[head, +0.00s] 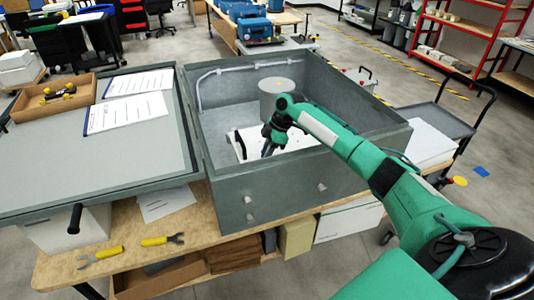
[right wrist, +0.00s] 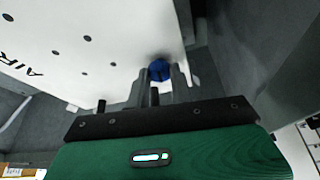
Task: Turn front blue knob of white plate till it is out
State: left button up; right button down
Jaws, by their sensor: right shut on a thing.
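The white plate (head: 299,140) lies inside the grey analyser housing (head: 262,192), partly hidden by my right arm in the head view. In the right wrist view the plate (right wrist: 85,38) shows several dark holes and dark lettering. The front blue knob (right wrist: 159,69) is near the plate's edge, between the fingertips of my right gripper (right wrist: 160,84). The right gripper (head: 268,149) is shut on the knob and points down into the housing. The knob is hidden in the head view. My left gripper is not in view.
The housing walls rise around the plate, and a grey cylinder (head: 281,92) stands behind it. The open lid (head: 130,150) at left bears papers and a wooden tray (head: 45,102).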

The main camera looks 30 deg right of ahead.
jog(key=shift+n+g, duration=0.3)
jog(key=shift+n, duration=0.5)
jog(key=shift+b, duration=0.3)
jog(key=c, duration=1.2)
grip_release()
jog(key=shift+a, duration=0.1)
jog(key=b+v, duration=0.3)
jog(key=v, duration=1)
jog(key=shift+d+r+b, duration=0.25)
jog(key=shift+r+b, duration=0.05)
jog(key=shift+b, duration=0.1)
